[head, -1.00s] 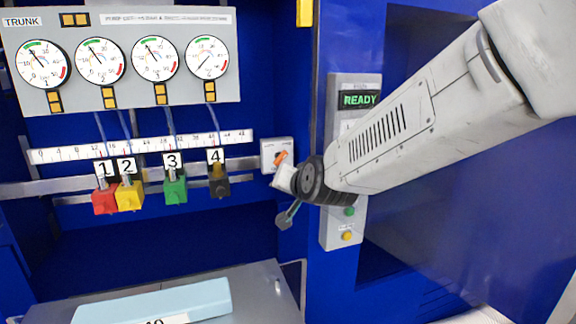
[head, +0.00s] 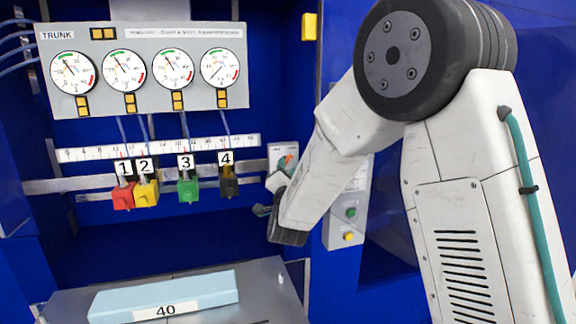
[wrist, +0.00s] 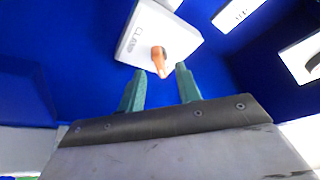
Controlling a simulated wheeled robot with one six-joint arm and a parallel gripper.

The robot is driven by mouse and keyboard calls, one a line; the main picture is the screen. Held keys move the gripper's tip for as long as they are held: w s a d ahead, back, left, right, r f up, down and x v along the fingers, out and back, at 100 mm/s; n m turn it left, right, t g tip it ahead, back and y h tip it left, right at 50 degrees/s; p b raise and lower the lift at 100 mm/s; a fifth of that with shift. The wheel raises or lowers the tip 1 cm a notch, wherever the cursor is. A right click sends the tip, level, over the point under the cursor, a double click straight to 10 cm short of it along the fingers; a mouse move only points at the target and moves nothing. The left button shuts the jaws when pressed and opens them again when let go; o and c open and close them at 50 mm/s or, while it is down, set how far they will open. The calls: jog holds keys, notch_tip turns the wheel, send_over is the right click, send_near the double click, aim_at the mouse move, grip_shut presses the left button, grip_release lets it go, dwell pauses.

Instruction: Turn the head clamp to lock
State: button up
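The head clamp is a white box (wrist: 143,36) marked CLAMP with an orange lever (wrist: 160,60) on its face. In the wrist view the lever points down and slightly right, towards the gap between my fingertips. In the head view the box (head: 278,152) is partly hidden by my wrist, and only a little of the orange lever shows. My gripper (wrist: 160,72) has two green fingers, spread apart and empty. The lever's tip is near the gap between them; I cannot tell if they touch it.
Red (head: 123,195), yellow (head: 146,193), green (head: 188,189) and dark (head: 228,185) blocks sit on a rail under the gauge panel (head: 140,105). A light blue foam block (head: 110,303) labelled 40 lies on the grey plate (head: 270,290). A button panel (head: 345,235) stands right of the clamp.

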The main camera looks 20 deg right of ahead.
aim_at(287, 163)
jog(key=shift+x, duration=1.5)
grip_shut()
jog(key=shift+n+t+y, duration=0.4)
jog(key=shift+n+y, duration=0.1)
jog(key=shift+n, duration=0.5)
grip_release()
jog(key=shift+s, duration=0.1)
jog(key=v, duration=0.7)
jog(key=shift+s+f, duration=0.15)
jog(key=shift+s, duration=0.15)
